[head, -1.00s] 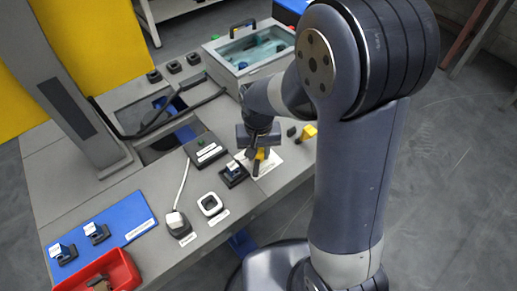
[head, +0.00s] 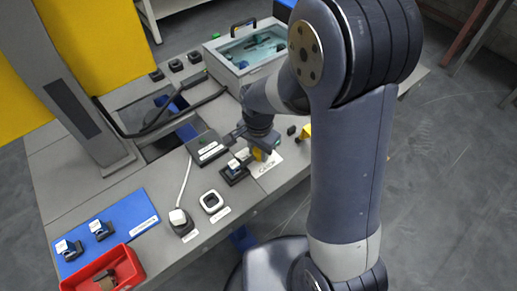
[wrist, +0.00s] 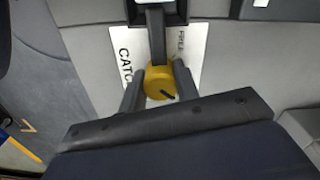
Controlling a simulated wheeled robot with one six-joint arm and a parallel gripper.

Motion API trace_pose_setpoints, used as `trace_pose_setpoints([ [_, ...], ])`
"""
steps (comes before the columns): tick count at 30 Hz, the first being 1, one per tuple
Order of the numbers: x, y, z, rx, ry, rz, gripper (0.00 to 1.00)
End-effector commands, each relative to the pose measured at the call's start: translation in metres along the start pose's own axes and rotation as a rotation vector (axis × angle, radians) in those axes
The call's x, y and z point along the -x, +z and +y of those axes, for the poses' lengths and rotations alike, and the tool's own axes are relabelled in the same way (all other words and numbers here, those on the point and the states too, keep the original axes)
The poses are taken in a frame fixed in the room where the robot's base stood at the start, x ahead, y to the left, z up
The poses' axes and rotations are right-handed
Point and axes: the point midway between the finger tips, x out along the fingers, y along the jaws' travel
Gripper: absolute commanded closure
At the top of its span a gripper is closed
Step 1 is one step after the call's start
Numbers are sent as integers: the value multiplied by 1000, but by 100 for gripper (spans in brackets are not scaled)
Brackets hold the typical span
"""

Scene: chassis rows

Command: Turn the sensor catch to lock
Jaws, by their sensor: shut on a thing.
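The sensor catch shows a round yellow knob (wrist: 158,84) with a dark mark on its face. It sits on a white plate (wrist: 188,42) lettered "CATCH" and "FREE". A dark bar (wrist: 157,35) runs from the knob to a dark block at the top of the wrist view. My gripper (wrist: 159,80) has one finger on each side of the knob and is shut on it. In the head view my gripper (head: 262,146) is down at the bench, with a bit of the yellow knob (head: 258,155) showing below it. The gripper partly hides the catch there.
A dark socket with a white-labelled part (head: 235,173) stands close left of the catch. A dark labelled box (head: 207,147) is behind it. A yellow piece (head: 305,132) stands to the right. A glass-topped case (head: 243,52), blue mat (head: 130,220) and red bin (head: 122,262) are farther off.

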Motion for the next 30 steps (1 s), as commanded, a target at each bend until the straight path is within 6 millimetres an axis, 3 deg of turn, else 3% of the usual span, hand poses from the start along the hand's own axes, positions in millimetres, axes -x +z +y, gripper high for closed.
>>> trace_pose_setpoints([
  [18,1,0,-1,-44,-2,1,93],
  [19,1,0,-1,-44,-2,1,68],
  [26,0,0,0,-43,-1,1,49],
  [30,0,0,0,-42,-1,1,48],
])
